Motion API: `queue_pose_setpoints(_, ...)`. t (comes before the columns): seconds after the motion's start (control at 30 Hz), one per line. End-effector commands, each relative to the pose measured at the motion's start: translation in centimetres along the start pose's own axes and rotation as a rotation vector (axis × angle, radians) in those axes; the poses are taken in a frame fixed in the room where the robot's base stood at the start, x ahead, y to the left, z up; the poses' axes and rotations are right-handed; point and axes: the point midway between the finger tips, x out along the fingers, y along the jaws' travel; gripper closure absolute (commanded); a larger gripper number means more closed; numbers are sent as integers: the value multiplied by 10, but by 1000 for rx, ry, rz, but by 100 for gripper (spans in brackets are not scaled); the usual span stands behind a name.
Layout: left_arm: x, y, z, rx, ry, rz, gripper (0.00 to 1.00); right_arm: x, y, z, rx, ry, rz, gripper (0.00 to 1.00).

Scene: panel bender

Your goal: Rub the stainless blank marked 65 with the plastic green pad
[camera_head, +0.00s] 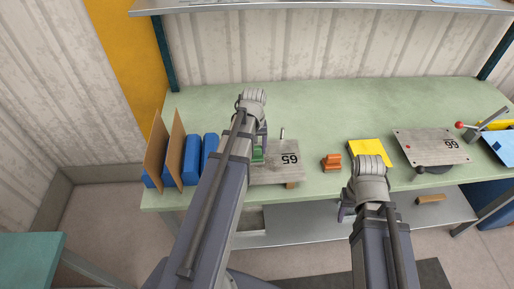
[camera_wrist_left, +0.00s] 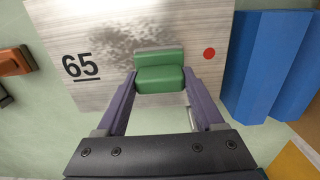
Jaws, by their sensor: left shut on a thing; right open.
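The stainless blank marked 65 (camera_head: 284,173) lies on the green bench, partly hidden behind my left arm in the head view. In the left wrist view the blank (camera_wrist_left: 120,30) shows a black 65, a dark smudged patch and a red dot. My left gripper (camera_wrist_left: 160,88) is shut on the green pad (camera_wrist_left: 162,76), which is over the blank beside the smudge; I cannot tell whether it touches. The pad (camera_head: 258,154) shows only in part in the head view. My right gripper (camera_head: 346,214) is open and empty near the bench's front edge.
Blue blocks and brown boards (camera_head: 173,155) stand at the bench's left end. An orange block (camera_head: 332,162), a yellow sheet (camera_head: 367,150) and a plate marked 66 (camera_head: 430,143) lie to the right. A lever with a red knob (camera_head: 460,125) stands farther right. The back of the bench is clear.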

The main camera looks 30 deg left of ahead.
Motion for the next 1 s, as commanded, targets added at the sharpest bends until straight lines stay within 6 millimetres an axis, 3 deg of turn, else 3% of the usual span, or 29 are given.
queue_pose_setpoints(0.53,3,-35,0,-2,0,-1,75,3,0,0,0,0,0,50)
queue_pose_setpoints(1.0,2,-29,0,1,0,0,75,2,0,0,0,0,0,50)
